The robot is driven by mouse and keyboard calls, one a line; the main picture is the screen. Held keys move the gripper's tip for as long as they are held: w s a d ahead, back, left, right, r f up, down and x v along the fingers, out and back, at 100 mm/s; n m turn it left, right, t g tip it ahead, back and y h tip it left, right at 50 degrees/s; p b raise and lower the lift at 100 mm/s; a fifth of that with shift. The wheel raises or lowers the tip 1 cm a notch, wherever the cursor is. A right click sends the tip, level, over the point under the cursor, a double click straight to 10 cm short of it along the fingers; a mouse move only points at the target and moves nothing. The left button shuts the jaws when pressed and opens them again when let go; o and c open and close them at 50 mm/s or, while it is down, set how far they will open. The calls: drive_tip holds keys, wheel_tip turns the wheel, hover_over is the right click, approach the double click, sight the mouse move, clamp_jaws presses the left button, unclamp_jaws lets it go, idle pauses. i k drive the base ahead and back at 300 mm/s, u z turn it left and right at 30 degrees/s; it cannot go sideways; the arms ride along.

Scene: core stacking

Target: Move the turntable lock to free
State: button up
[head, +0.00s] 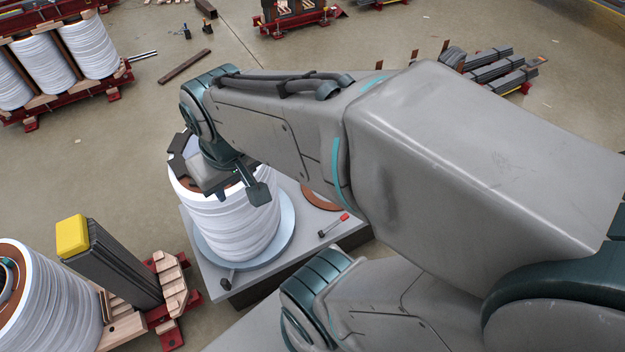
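The turntable's pale round plate (289,240) sits on a grey platform (275,283). A white ribbed coil (235,232) stands upright on it. A small lever with a red grip (335,224), which looks like the turntable lock, lies on the platform to the right of the plate, tilted up to the right. A small dark block (227,281) is at the plate's front left edge. My gripper (222,182) is over the coil's top, up and left of the red lever and apart from it. One dark finger shows at its right; whether it is open or shut is unclear.
A copper-coloured disc (318,198) lies on the platform behind the lever, partly hidden by my arm. A dark stack with a yellow cap (72,235) and another white coil (60,312) stand at lower left. Wooden blocks (172,282) sit beside them. Open floor lies behind the platform.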

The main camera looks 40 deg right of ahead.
sight(322, 233)
drive_tip(key=u, duration=0.35)
drive_tip(key=k, duration=0.15)
drive_tip(key=z, duration=0.85)
drive_tip(key=i, duration=0.1)
drive_tip(key=z, duration=0.95)
drive_tip(key=k, duration=0.5)
drive_tip(key=u, duration=0.85)
drive_tip(key=i, duration=0.6)
drive_tip(key=z, duration=0.45)
